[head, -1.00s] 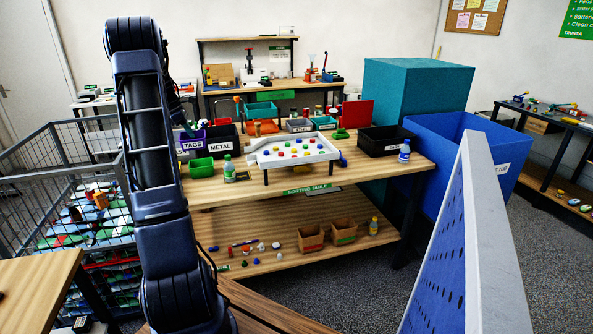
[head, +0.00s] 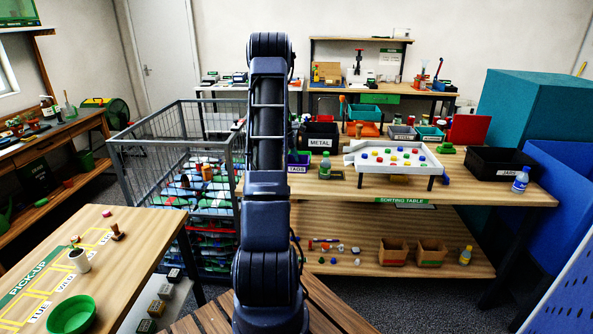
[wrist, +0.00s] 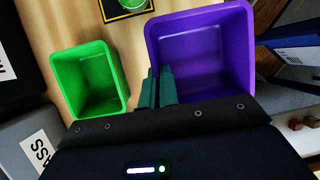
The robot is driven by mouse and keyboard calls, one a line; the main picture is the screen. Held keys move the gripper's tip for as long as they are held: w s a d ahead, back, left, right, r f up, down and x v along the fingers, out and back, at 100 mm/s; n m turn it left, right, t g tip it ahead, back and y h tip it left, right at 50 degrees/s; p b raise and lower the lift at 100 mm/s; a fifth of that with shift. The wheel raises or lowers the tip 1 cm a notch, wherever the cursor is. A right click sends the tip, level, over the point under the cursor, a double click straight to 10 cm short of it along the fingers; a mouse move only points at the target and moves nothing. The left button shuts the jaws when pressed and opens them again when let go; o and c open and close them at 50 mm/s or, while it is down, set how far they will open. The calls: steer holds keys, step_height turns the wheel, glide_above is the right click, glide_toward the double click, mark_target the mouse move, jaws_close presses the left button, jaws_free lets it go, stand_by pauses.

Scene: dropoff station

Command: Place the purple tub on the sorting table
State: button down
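The purple tub (wrist: 205,50) is open-topped and looks empty in the wrist view. My gripper (wrist: 157,85) is closed at its left wall, one dark green finger on each side of the rim. In the head view the purple tub (head: 301,158), with a TAGS label beside it, shows just right of my arm, which hides the rest and my gripper. I cannot tell whether the tub touches the surface. The sorting table (head: 470,190) has a wooden top and a green name strip.
A small green tub (wrist: 92,80) is close left of the purple tub. A black METAL bin (head: 322,130), a green bottle (head: 324,166) and a white tray of coloured caps (head: 372,165) stand nearby. A wire cage (head: 165,155) stands left.

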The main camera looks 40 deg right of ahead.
steer(key=shift+f, duration=3.55)
steer(key=c, duration=1.7)
jaws_free()
steer(key=shift+f, duration=0.15)
